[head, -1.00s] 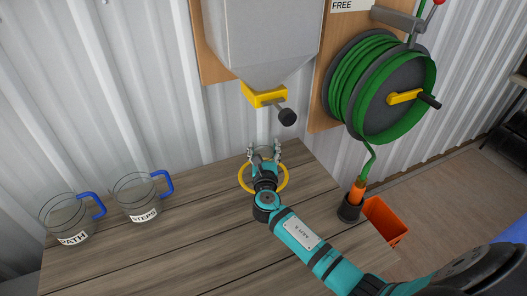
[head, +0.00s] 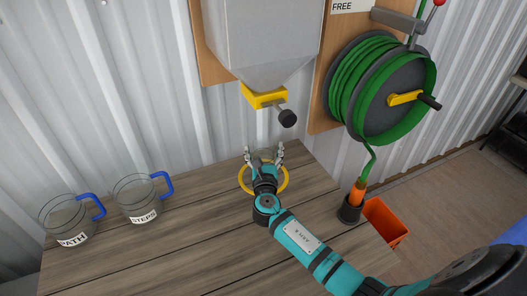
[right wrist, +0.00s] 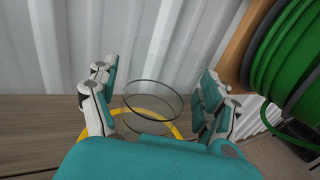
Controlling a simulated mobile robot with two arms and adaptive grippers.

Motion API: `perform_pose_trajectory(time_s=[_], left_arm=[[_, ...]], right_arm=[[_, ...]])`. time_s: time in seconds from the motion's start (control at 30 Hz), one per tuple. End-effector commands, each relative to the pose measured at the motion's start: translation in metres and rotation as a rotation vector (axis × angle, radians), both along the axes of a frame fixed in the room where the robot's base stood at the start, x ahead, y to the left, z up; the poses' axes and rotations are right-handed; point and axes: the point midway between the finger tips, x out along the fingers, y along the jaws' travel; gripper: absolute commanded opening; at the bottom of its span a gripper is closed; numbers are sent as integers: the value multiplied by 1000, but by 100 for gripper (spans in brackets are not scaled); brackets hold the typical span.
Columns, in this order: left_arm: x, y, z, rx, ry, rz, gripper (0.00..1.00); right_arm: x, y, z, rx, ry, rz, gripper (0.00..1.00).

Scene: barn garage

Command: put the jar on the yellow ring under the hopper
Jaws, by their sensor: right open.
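The clear glass jar (right wrist: 152,100) shows in the right wrist view as a round rim between the fingers of my right gripper (right wrist: 157,82). The yellow ring (right wrist: 172,128) curves around the near side of the jar's lower part; the jar's base is hard to make out. In the head view the ring (head: 286,184) lies on the bench below the hopper (head: 262,40) and its yellow outlet (head: 264,97). My right gripper (head: 264,154) reaches over the ring, open, with a finger on each side of the jar, which is mostly hidden there. My left gripper is out of view.
Two clear jugs with blue handles, labelled PATH (head: 68,222) and STEPS (head: 138,200), stand on the wooden bench (head: 190,240) at left. A green hose reel (head: 375,90) hangs at right, above an orange bin (head: 385,222). The bench's middle is clear.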

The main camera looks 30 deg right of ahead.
Motion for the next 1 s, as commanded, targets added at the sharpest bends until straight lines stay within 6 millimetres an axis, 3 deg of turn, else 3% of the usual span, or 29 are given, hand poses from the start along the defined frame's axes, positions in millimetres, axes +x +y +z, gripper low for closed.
perform_pose_trajectory(time_s=[0.5,0.7,1.0], left_arm=[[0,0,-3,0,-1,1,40],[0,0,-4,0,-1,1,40],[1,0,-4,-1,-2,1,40]], right_arm=[[-90,44,-3,2,4,2,81],[-103,50,-1,2,1,1,81],[-104,51,-1,2,1,1,81]])
